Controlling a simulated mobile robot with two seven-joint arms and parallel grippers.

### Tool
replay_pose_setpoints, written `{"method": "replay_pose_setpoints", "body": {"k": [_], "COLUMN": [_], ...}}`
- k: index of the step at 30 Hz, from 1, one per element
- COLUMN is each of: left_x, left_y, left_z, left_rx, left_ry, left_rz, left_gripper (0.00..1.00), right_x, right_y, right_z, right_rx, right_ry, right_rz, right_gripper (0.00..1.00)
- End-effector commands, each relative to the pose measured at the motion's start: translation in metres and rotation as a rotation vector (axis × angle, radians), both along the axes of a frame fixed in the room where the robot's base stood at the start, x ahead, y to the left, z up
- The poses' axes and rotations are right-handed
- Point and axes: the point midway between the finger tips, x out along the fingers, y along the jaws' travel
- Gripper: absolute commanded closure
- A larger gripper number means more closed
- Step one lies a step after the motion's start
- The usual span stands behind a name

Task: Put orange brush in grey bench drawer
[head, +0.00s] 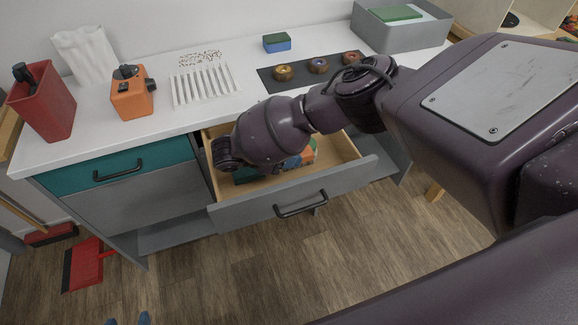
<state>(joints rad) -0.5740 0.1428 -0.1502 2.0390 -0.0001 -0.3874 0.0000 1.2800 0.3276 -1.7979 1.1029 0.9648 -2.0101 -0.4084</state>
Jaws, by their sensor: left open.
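The grey bench drawer (345,181) is pulled open under the white worktop. My right arm reaches in from the right, and its wrist hangs over the drawer. An orange thing (309,150) shows in the drawer behind my arm; it may be the orange brush, but most of it is hidden. Blue and green pieces show close to it, and I cannot tell what they are. My right gripper is hidden by its own arm, so its hold does not show. My left gripper (128,321) shows only its two blue fingertips at the bottom edge, apart and empty.
On the worktop (150,139) stand a red holder (45,103), an orange block-shaped device (132,97), a white rack (204,85), a dark mat with several rings, a blue-green sponge (277,43) and a grey bin (405,37). A red dustpan (83,266) lies on the floor.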

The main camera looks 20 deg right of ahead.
Motion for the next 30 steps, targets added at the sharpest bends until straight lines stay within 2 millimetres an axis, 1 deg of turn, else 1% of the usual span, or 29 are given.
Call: {"method": "replay_pose_setpoints", "body": {"k": [1, 6, 9, 11, 16, 23, 24, 29, 30], "left_x": [-0.002, -0.009, -0.011, -0.009, 0.002, 0.002, 0.001, -0.001, -0.002], "left_y": [0.0, 0.001, 0.001, 0.0, -0.001, -0.001, -0.001, -0.001, -0.001], "left_z": [-0.006, -0.026, -0.033, -0.031, -0.02, -0.022, -0.023, -0.024, -0.024], "left_rx": [0.001, 0.003, 0.004, 0.005, 0.006, 0.006, 0.006, 0.006, 0.006], "left_ry": [0.008, 0.041, 0.055, 0.052, 0.022, 0.023, 0.025, 0.03, 0.031], "left_rz": [-0.001, -0.002, -0.004, -0.006, -0.013, -0.013, -0.013, -0.011, -0.011], "left_gripper": [0.39, 0.39, 0.39, 0.39, 0.39, 0.39, 0.39, 0.39, 0.39], "right_x": [-0.001, -0.002, -0.002, -0.002, 0.0, -0.001, -0.001, 0.0, 0.0], "right_y": [0.0, 0.0, 0.0, 0.0, 0.0, 0.0, 0.0, 0.0, 0.0], "right_z": [-0.009, -0.04, -0.054, -0.057, -0.053, -0.056, -0.057, -0.056, -0.056], "right_rx": [0.0, 0.0, 0.0, 0.0, 0.0, 0.0, 0.0, 0.0, 0.0], "right_ry": [0.004, 0.011, 0.011, 0.008, 0.001, 0.002, 0.002, 0.001, 0.001], "right_rz": [0.0, 0.0, 0.0, 0.0, 0.0, 0.0, 0.0, -0.001, -0.001], "right_gripper": [0.82, 0.82, 0.82, 0.82, 0.82, 0.82, 0.56, 0.32, 0.32]}}
